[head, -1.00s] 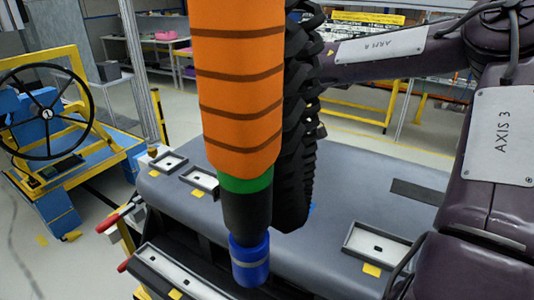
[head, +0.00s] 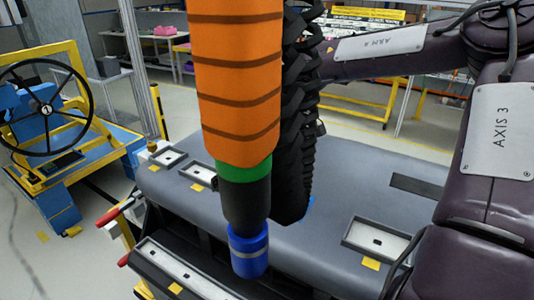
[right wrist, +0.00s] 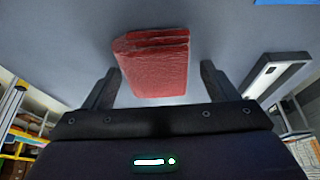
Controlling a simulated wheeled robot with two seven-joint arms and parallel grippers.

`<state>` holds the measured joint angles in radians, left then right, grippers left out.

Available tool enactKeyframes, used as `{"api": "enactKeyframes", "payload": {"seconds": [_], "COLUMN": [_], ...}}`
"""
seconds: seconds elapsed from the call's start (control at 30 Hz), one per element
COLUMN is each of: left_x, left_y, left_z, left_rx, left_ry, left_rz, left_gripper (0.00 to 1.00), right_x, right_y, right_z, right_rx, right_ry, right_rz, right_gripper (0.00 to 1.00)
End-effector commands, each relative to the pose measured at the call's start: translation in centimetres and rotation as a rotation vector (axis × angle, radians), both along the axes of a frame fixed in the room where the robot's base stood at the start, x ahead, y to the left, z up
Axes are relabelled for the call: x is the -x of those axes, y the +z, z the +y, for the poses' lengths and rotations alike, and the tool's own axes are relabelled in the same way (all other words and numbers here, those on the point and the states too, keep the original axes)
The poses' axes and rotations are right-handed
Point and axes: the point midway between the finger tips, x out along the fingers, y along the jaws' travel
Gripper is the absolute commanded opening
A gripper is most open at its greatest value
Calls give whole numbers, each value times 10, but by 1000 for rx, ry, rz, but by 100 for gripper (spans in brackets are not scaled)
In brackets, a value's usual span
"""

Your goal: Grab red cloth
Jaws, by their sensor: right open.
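The red cloth (right wrist: 155,65) shows in the right wrist view as a folded, layered block against the grey surface. My right gripper (right wrist: 157,82) is open, with one finger on each side of the cloth in the picture. I cannot tell whether the fingers touch it or how far down it lies. In the head view the cloth is not visible; the orange sleeve and black corrugated part in front hide the middle of the table. My left gripper is not clearly in view.
The grey table (head: 330,225) has several shallow white-bottomed trays (head: 380,238) along its edges. Red handles (head: 108,217) stick out at its left edge. A blue cart with a black steering wheel (head: 45,108) stands at left. Yellow rails (head: 365,105) stand behind.

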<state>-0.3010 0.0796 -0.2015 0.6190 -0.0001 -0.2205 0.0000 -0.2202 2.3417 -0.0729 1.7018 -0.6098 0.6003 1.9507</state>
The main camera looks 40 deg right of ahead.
Motion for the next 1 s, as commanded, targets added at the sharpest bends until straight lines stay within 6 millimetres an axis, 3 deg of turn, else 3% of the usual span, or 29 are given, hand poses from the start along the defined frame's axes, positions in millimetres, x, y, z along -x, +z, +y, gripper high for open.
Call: {"api": "enactKeyframes", "payload": {"seconds": [0.07,0.4,0.77,1.0], "left_x": [-2,-3,-3,-3], "left_y": [0,0,2,-15], "left_z": [0,1,1,1], "left_rx": [0,0,-1,-1], "left_ry": [0,2,2,2], "left_rz": [-3,-5,-4,-4], "left_gripper": [36,36,36,36], "right_x": [0,0,-1,-1], "right_y": [0,0,10,57], "right_z": [0,0,0,0], "right_rx": [0,0,3,3], "right_ry": [0,0,2,-1], "right_rz": [0,1,-3,-6], "right_gripper": [77,33,32,32]}}
